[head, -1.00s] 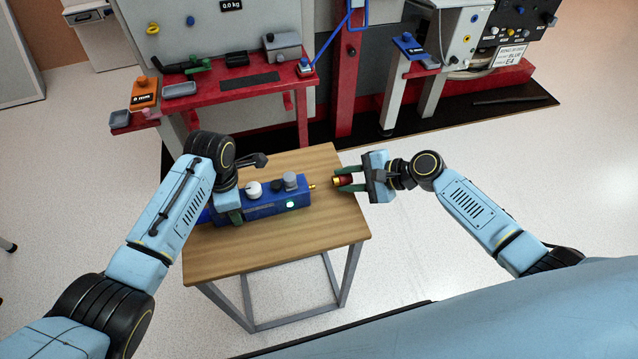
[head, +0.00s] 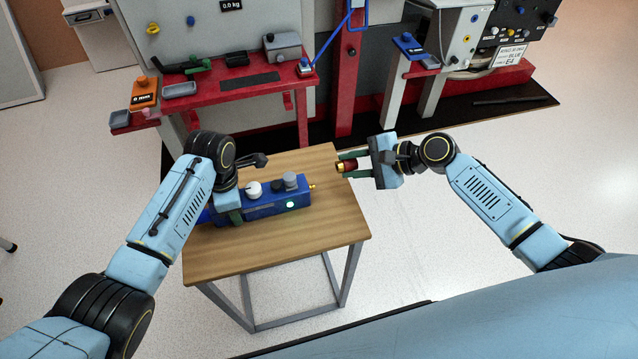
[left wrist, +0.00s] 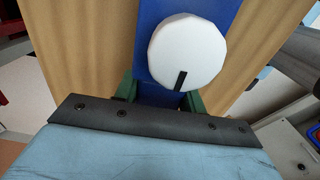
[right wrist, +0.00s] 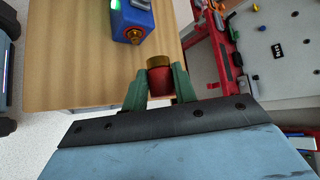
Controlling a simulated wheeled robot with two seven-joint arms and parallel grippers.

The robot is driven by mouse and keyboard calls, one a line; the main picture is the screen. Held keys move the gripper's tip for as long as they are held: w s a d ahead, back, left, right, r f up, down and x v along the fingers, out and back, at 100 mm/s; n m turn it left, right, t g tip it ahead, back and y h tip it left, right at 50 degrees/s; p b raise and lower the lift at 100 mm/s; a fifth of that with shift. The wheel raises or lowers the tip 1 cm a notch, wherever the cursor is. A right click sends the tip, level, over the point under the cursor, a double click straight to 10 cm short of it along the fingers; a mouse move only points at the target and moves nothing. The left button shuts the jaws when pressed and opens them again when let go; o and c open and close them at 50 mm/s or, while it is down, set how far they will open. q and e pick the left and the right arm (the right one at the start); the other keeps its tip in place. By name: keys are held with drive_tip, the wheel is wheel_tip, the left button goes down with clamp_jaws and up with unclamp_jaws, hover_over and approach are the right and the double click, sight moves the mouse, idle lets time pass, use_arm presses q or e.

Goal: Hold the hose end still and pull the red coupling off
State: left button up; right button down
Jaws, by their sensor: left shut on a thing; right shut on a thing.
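The red coupling (head: 347,166) with a gold ring is clamped between the green fingers of my right gripper (head: 352,166), at the table's right edge. It also shows in the right wrist view (right wrist: 160,80), apart from the brass fitting (right wrist: 135,35). That fitting (head: 312,187) sticks out of the right end of the blue box (head: 262,204), the part my left gripper (head: 232,214) is shut on near its left end. A white knob (left wrist: 184,52) on the box fills the left wrist view, where the left fingertips are partly hidden. No separate hose is clear to see.
The wooden table (head: 265,255) is bare around the box. A red bench (head: 235,85) with trays and tools stands behind it. Open floor (head: 440,285) lies to the right of the table.

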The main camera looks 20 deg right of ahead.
drive_tip(key=shift+r, duration=1)
use_arm(q)
drive_tip(key=o, duration=1.2)
wheel_tip(320, 180, up, 12)
